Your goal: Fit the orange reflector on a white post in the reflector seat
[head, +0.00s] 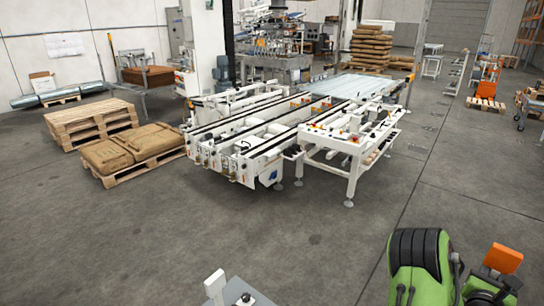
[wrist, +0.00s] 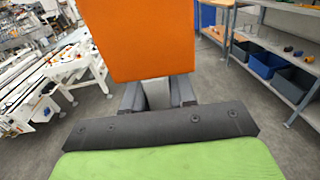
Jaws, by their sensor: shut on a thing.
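The orange reflector (head: 503,257) is at the lower right of the head view, held up by my gripper (head: 490,275). In the wrist view the reflector (wrist: 140,40) is a large orange block filling the upper middle. Below it, the white post (wrist: 157,94) stands between the dark fingers of my gripper (wrist: 157,98), which is shut on it. The post's lower end is hidden. I cannot pick out the reflector seat for sure; small orange parts (head: 354,138) show on the white conveyor frame (head: 352,150), far from my gripper.
The white conveyor line (head: 240,150) stands mid-floor. Pallets with brown sacks (head: 130,148) are left of it. A shelf with bins (wrist: 270,60) is at right in the wrist view. A small white upright piece (head: 215,285) is at the bottom edge. The floor (head: 270,240) between is clear.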

